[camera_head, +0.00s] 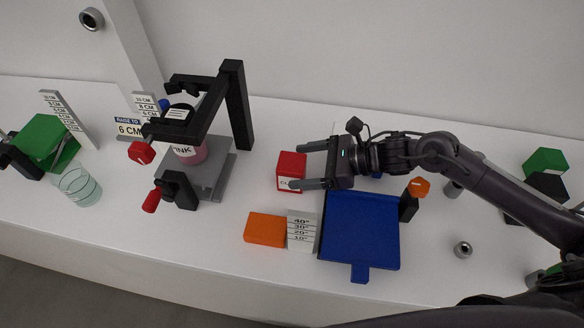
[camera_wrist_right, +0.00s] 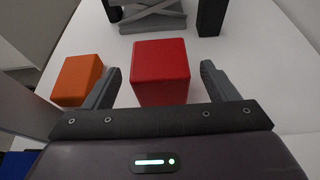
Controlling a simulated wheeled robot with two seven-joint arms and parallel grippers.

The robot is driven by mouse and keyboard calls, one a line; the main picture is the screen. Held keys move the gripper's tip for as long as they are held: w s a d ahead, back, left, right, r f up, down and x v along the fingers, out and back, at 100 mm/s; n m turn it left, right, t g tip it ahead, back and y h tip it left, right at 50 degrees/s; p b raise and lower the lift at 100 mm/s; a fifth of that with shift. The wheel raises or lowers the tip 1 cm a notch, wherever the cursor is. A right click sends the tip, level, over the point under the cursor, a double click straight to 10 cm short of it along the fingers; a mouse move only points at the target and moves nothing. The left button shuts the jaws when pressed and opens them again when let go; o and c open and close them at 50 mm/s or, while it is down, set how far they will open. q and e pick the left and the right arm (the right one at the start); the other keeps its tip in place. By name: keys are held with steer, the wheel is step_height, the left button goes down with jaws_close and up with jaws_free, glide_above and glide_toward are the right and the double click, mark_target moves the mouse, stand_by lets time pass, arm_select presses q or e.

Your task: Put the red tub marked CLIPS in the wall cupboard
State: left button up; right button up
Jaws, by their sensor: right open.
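The red tub (camera_head: 290,168) stands upright on the white table, with a white label partly readable as "CL" on its front. My right gripper (camera_head: 296,167) is open around it, one finger on the far side and one on the near side. In the right wrist view the tub (camera_wrist_right: 160,72) shows between the two open fingers (camera_wrist_right: 161,72), with a gap on each side. How low the fingers reach beside it is hard to tell. I see no wall cupboard in these views.
A grey platform with a black frame (camera_head: 238,105) and a pink jar (camera_head: 190,153) stands left of the tub. An orange block (camera_head: 264,229), a white angle-marked block (camera_head: 302,232) and a blue tray (camera_head: 360,235) lie nearer the front. A glass (camera_head: 80,187) stands far left.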

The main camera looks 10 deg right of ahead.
mark_target(292, 167)
steer(key=shift+p+x, duration=0.55)
steer(key=shift+x, duration=1.2)
steer(key=shift+d+f, duration=0.1)
steer(key=c, duration=1.2)
